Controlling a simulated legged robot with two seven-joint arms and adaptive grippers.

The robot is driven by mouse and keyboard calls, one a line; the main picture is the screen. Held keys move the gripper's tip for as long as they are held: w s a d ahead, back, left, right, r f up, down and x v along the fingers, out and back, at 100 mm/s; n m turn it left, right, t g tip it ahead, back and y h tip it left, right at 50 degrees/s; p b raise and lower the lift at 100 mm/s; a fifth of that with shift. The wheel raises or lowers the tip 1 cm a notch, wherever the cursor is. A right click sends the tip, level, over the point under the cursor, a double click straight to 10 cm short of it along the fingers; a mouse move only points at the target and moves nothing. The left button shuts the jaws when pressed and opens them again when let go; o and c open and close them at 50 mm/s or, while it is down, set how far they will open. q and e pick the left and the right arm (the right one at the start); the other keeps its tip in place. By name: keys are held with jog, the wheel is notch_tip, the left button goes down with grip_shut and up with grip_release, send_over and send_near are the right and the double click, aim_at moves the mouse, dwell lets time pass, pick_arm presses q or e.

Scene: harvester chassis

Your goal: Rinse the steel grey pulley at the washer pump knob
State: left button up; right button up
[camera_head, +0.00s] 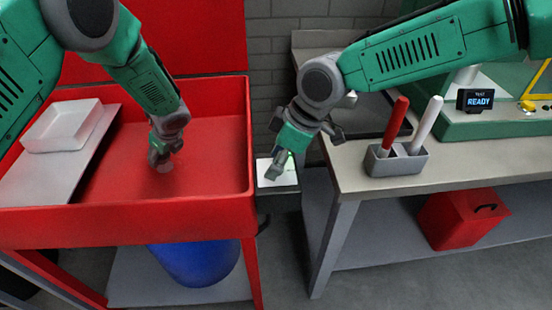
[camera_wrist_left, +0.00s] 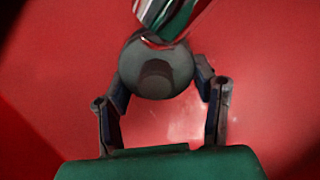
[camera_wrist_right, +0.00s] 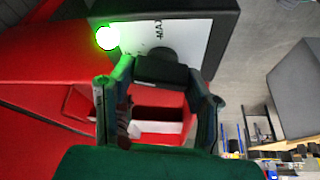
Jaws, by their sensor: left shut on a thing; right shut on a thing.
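The steel grey pulley (camera_wrist_left: 157,68) is a round disc with a darker hub, held between the fingers of my left gripper (camera_wrist_left: 163,92). In the head view my left gripper (camera_head: 162,160) is low inside the red wash basin (camera_head: 215,215). A shiny metal spout (camera_wrist_left: 172,15) overlaps the pulley's top edge in the left wrist view. My right gripper (camera_wrist_right: 158,90) is shut on the dark washer pump knob (camera_wrist_right: 160,70), on a white panel with a lit green lamp (camera_wrist_right: 107,38). In the head view my right gripper (camera_head: 278,162) mostly hides the knob.
A white tray (camera_head: 62,126) rests on a grey board at the basin's left. To the right, a bench (camera_head: 350,180) carries a grey holder (camera_head: 396,163) with a red and a white stick, and a green machine with a READY display (camera_head: 480,99). A blue drum (camera_head: 195,262) stands below the basin.

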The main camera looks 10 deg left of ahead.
jog(key=shift+w+n+g, duration=0.1)
jog(key=shift+n+g, duration=0.6)
jog(key=shift+n, duration=1.1)
jog(key=shift+r, duration=0.1)
jog(key=o, duration=0.8)
pick_arm(q)
jog(key=shift+w, duration=0.1)
pick_arm(e)
jog(key=o, duration=0.4)
jog(key=shift+c, duration=0.2)
jog(key=v, duration=1.1)
jog(key=shift+r, duration=0.35)
jog(key=shift+w, duration=0.15)
pick_arm(q)
jog(key=shift+s+d+p, duration=0.3)
jog(key=shift+s+d, duration=0.15)
jog(key=shift+d, duration=0.8)
jog(key=shift+s+d+p, duration=0.35)
jog(key=shift+s+d, duration=0.15)
jog(key=shift+d, duration=0.8)
jog(key=shift+s+d+p, duration=0.3)
jog(key=shift+s+d, duration=0.15)
jog(key=shift+d, duration=0.8)
pick_arm(e)
jog(key=shift+d+r, duration=0.1)
jog(key=shift+r, duration=0.75)
